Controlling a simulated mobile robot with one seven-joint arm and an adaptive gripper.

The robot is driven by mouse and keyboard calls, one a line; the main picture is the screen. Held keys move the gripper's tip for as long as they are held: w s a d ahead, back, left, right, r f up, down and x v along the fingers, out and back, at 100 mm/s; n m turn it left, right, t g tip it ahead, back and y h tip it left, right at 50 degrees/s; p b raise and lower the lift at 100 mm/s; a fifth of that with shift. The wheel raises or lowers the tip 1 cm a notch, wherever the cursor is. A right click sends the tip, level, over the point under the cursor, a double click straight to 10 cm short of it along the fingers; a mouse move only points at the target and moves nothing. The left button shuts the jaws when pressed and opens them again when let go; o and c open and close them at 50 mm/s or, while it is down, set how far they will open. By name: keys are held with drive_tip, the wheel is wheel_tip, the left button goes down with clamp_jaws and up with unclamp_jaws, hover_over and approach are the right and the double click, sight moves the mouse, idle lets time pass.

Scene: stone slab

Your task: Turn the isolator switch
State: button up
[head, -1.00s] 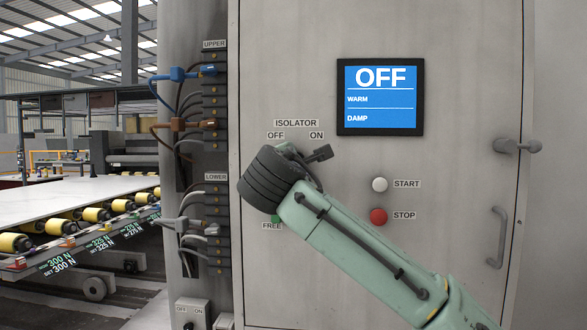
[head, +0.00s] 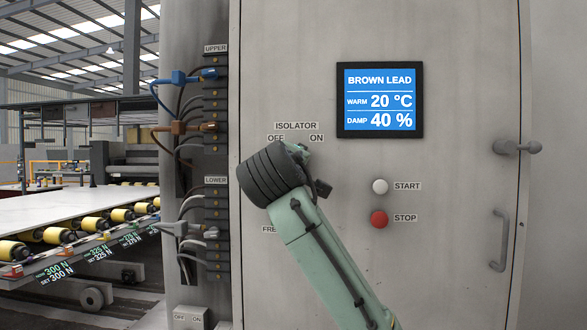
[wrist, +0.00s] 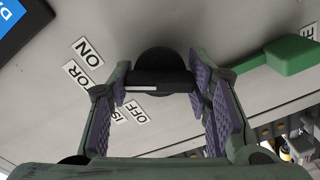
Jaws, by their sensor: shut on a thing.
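The isolator switch is a round black knob with a bar across it (wrist: 160,76), seen in the wrist view. A white line on the bar points to the label side, leaning toward ON. My gripper (wrist: 160,84) has its purple-padded fingers on either side of the bar, shut on it. In the head view my wrist and arm hide the knob. The ISOLATOR label (head: 296,126) with OFF and ON under it shows above my wrist. The screen (head: 379,100) reads BROWN LEAD, WARM 20 °C, DAMP 40 %.
A green handle (wrist: 293,56) sits beside the knob in the wrist view. START (head: 380,186) and STOP (head: 379,219) buttons are right of my arm. Plugs and cables (head: 184,127) line the cabinet's left side. A door handle (head: 499,239) stands out at right.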

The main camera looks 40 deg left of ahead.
drive_tip(key=shift+m, duration=1)
drive_tip(key=o, duration=1.2)
drive_tip(key=shift+s, duration=0.1)
drive_tip(key=v, duration=1.2)
